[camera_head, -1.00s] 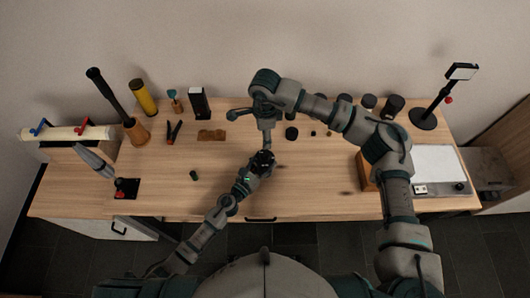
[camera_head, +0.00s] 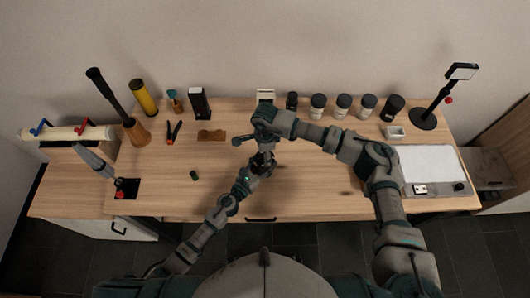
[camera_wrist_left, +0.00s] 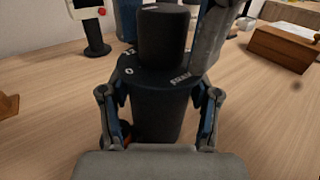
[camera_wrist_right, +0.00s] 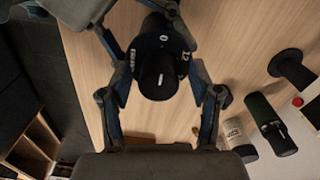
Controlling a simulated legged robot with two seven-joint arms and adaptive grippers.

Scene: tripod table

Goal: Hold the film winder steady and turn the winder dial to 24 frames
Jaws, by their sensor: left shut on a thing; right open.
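The film winder is a black cylinder (camera_wrist_left: 155,112) with a wider collar marked with white figures, among them 0 and 12. On top is its dial, a black knob (camera_wrist_left: 163,40), which also shows in the right wrist view (camera_wrist_right: 158,75) with a white mark on its face. My left gripper (camera_head: 260,167) is shut on the winder body, one finger on each side. My right gripper (camera_head: 264,150) is open over the top, its fingers on either side of the knob. I cannot tell whether they touch it. In the head view, my grippers hide most of the winder.
Several dark jars with pale labels (camera_head: 317,106) stand along the back. A white light pad (camera_head: 432,165) lies at right. Pliers (camera_head: 174,132), a brown piece (camera_head: 211,135) and a small dark cylinder (camera_head: 194,175) lie left of my arms. The front middle of the table is mostly clear.

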